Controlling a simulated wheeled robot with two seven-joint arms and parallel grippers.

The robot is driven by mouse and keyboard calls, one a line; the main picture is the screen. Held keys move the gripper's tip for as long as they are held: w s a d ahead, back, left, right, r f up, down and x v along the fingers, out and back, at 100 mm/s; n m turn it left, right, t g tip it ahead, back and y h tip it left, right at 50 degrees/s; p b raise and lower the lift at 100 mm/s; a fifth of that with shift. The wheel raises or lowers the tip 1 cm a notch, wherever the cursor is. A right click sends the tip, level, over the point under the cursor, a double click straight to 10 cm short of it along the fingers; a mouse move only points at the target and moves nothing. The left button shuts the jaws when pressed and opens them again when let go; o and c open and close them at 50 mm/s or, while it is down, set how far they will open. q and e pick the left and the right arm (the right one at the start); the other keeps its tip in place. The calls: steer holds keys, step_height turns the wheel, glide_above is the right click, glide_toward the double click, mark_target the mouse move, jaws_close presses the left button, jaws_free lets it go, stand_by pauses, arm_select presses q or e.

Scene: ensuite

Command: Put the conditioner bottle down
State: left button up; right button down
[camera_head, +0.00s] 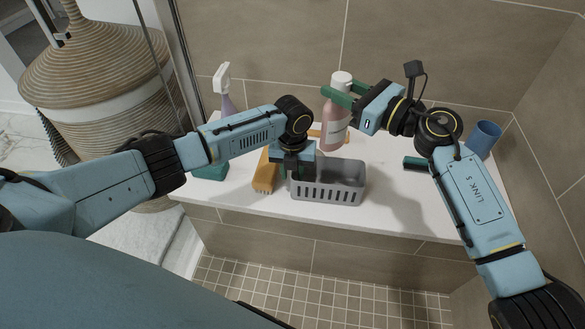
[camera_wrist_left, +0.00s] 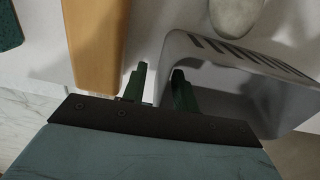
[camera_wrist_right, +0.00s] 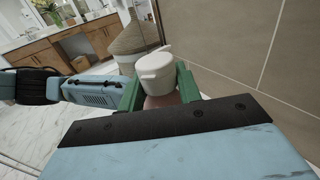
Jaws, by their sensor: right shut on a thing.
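The conditioner bottle (camera_head: 334,124) is pink with a white cap and stands upright at the back of the white ledge, behind the grey basket. I cannot tell whether its base touches the ledge. My right gripper (camera_head: 340,95) is shut on its upper part, below the cap; in the right wrist view the white cap (camera_wrist_right: 156,70) shows between the green fingers (camera_wrist_right: 158,88). My left gripper (camera_head: 291,174) points down at the left end of the grey slotted basket (camera_head: 328,190). In the left wrist view its fingers (camera_wrist_left: 158,88) straddle the basket wall (camera_wrist_left: 172,50); whether they clamp it is unclear.
Left of the basket are an orange object (camera_head: 264,175), a teal object (camera_head: 212,172) and a purple spray bottle (camera_head: 227,104). A dark green item (camera_head: 417,163) and a blue cup (camera_head: 484,138) are to the right. Tiled walls bound the ledge. Ledge right of the basket is largely clear.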

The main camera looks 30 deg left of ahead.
steer(key=shift+r, duration=0.15)
arm_select(q)
jaws_close()
